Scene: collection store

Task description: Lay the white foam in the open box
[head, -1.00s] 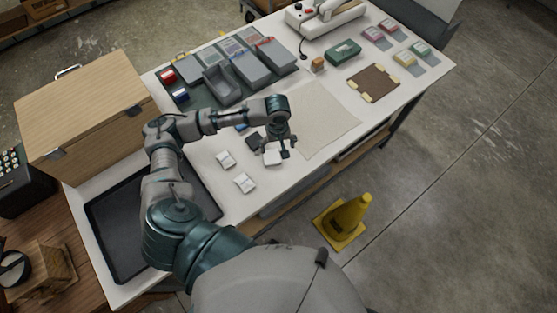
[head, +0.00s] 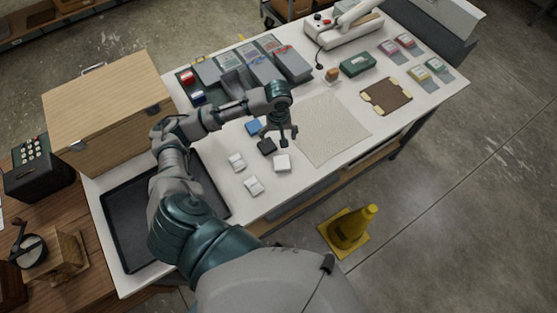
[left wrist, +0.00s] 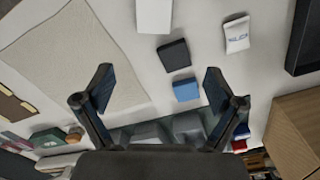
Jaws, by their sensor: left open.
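The white foam (head: 282,163) is a small white block lying flat on the white table, and it also shows at the top of the left wrist view (left wrist: 154,15). Beside it lie a dark block (head: 267,146) and a blue block (head: 253,127). The open grey box (head: 234,82) stands in the row at the back, partly hidden by my left arm. My left gripper (head: 285,139) is open and empty, just behind the foam in the head view. In the left wrist view its fingers (left wrist: 158,80) are spread apart. My right gripper is out of view.
Two white packets (head: 237,162) (head: 254,186) lie left of the foam. A black tray (head: 128,228) and a wooden case (head: 108,110) are at the left. A beige cloth (head: 328,128) lies to the right. Closed grey boxes (head: 290,62) stand at the back.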

